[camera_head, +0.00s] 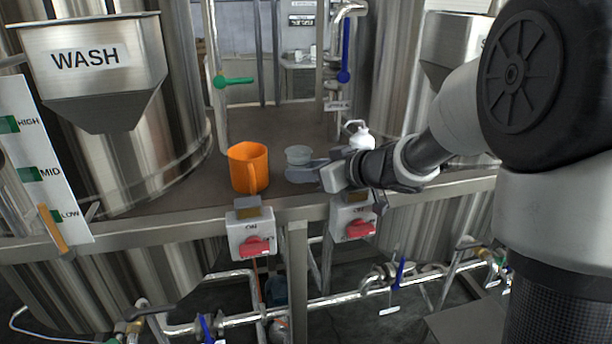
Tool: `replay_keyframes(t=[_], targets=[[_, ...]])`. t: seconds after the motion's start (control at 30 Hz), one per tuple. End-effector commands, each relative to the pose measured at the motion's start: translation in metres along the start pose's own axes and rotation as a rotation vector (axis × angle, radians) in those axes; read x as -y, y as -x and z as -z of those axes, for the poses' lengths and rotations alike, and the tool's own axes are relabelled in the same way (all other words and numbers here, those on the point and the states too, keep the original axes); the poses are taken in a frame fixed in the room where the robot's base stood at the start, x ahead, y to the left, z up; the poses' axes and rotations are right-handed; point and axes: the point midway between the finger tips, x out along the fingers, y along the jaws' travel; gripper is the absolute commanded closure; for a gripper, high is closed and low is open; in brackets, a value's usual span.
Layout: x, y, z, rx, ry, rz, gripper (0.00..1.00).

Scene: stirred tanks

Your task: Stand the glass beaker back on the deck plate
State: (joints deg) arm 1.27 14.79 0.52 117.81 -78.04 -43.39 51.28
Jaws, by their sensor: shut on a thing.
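The glass beaker (298,155) is a small clear, greyish vessel near the middle of the deck plate (190,191). It looks upright, and its lower part is partly hidden by my gripper. My gripper (303,173) reaches in from the right, low over the deck, with its fingers at the beaker. It is shut on the beaker. I cannot tell whether the beaker's base touches the deck.
An orange mug (248,167) stands just left of the beaker. A white lidded vessel (361,137) is behind my wrist. Switch boxes with red knobs (256,245) (359,229) line the front edge. The WASH tank (95,75) stands left, with valved pipes behind.

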Motion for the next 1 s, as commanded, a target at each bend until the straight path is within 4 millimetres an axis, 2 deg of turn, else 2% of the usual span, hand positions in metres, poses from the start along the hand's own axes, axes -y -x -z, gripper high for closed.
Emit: replay_keyframes(t=[0.33,0.37,0.47,0.83,1.0], targets=[[0.000,-0.001,-0.003,0.000,0.000,0.000,0.86],[0.000,-0.001,-0.002,0.000,0.000,0.000,0.58],[0.000,-0.001,-0.002,0.000,0.000,0.000,0.43],[0.000,0.001,0.004,-0.002,0.002,-0.001,0.43],[-0.001,0.029,0.005,0.000,0.000,-0.004,0.43]])
